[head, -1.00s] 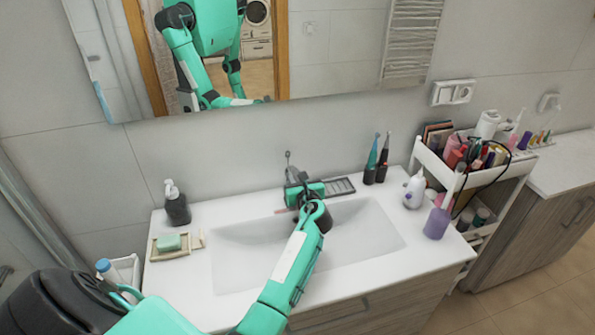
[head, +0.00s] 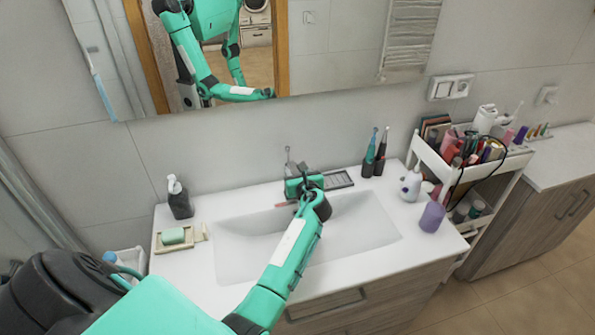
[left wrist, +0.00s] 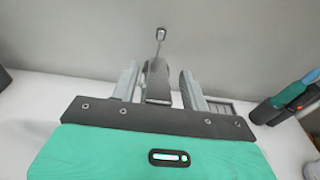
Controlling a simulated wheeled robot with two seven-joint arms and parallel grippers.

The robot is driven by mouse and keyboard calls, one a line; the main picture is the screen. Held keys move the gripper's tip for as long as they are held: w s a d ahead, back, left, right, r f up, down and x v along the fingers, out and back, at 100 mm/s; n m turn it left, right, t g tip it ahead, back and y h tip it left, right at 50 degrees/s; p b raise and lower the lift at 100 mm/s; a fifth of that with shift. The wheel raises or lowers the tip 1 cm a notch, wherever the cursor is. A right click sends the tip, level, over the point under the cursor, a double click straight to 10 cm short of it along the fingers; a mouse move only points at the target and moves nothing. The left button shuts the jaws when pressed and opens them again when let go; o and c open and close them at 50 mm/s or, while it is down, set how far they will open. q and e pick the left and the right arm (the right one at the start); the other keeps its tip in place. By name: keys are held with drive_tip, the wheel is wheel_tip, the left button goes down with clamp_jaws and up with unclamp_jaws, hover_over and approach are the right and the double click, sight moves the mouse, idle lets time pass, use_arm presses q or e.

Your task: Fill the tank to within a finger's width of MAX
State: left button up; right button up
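The grey tap (head: 289,165) stands behind the basin. It also shows in the left wrist view (left wrist: 158,82), its thin lever sticking up. My left gripper (head: 301,177) is at the tap. In the left wrist view its two fingers (left wrist: 160,88) stand on either side of the tap body, with gaps visible, so it is open around it. A small white rounded device (head: 411,186) and a purple cup-like container (head: 432,216) stand on the counter right of the basin. I cannot tell which is the tank, and no MAX mark or water level is readable. My right gripper is not in view.
The white basin (head: 350,235) looks empty. A soap dish (head: 160,241) and dark dispenser (head: 180,198) stand left. Two electric toothbrushes (head: 374,158) and a slotted tray (head: 338,180) are behind the basin. A crowded cart (head: 430,155) stands right. The counter's front right is clear.

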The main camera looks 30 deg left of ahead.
use_arm(q)
drive_tip(key=shift+s+d, duration=0.45)
drive_tip(key=b+v, duration=0.3)
drive_tip(key=v, duration=0.9)
drive_tip(key=shift+d+b, duration=0.3)
drive_tip(key=shift+b, duration=0.05)
drive_tip(key=shift+s, duration=0.15)
